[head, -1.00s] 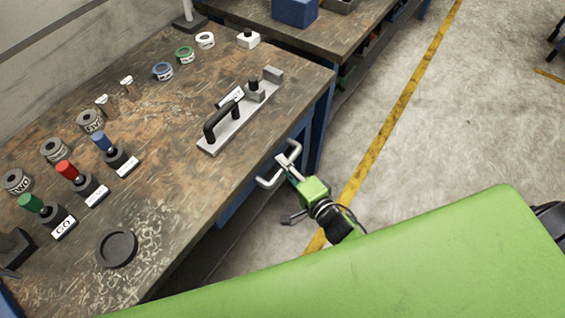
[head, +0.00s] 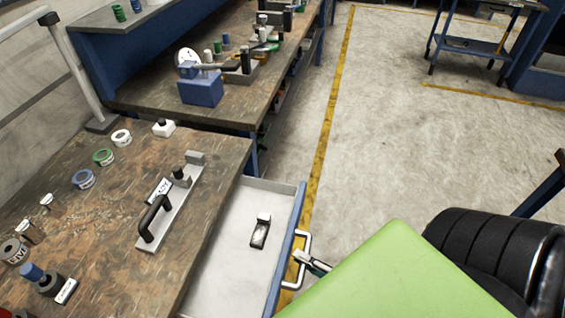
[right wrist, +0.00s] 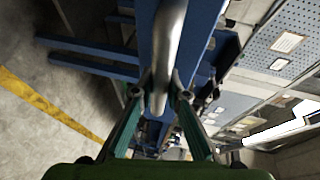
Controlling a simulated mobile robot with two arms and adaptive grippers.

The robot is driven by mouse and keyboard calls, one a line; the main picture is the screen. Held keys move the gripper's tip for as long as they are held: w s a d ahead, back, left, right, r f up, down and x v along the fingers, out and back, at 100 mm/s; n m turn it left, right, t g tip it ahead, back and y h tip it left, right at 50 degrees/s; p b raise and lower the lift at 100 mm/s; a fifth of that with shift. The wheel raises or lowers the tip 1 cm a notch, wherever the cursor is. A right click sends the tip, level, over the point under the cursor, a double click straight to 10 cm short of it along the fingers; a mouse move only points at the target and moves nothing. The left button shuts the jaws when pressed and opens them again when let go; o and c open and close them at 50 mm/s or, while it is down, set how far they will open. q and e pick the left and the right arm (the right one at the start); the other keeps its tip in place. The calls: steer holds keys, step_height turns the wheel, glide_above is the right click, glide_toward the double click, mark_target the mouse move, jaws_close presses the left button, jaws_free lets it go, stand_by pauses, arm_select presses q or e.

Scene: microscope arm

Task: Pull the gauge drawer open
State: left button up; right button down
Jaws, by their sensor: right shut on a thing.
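The gauge drawer (head: 225,235) stands pulled out from under the workbench, with its pale interior in view. A small black and silver gauge (head: 260,232) lies inside it. A silver bar handle (head: 303,262) is on its blue front (head: 284,262). My right gripper (head: 304,256) is at this handle in the head view, with most of its arm hidden behind my green body part. In the right wrist view, the fingers of my right gripper (right wrist: 160,97) are closed around the silver handle (right wrist: 168,50). My left gripper is not in view.
The workbench top (head: 110,205) holds a grey plate fixture with a black handle (head: 153,218), several ring gauges, and plug gauges. A second bench (head: 240,110) stands behind. A black seat (head: 490,255) is at the right. Open floor lies beyond the yellow line.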

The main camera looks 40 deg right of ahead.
steer(key=shift+s+d, duration=0.9)
steer(key=shift+s, duration=0.3)
steer(key=c, duration=2)
jaws_free()
steer(key=shift+o, duration=0.2)
steer(key=v, duration=1.2)
steer(key=shift+f, duration=0.15)
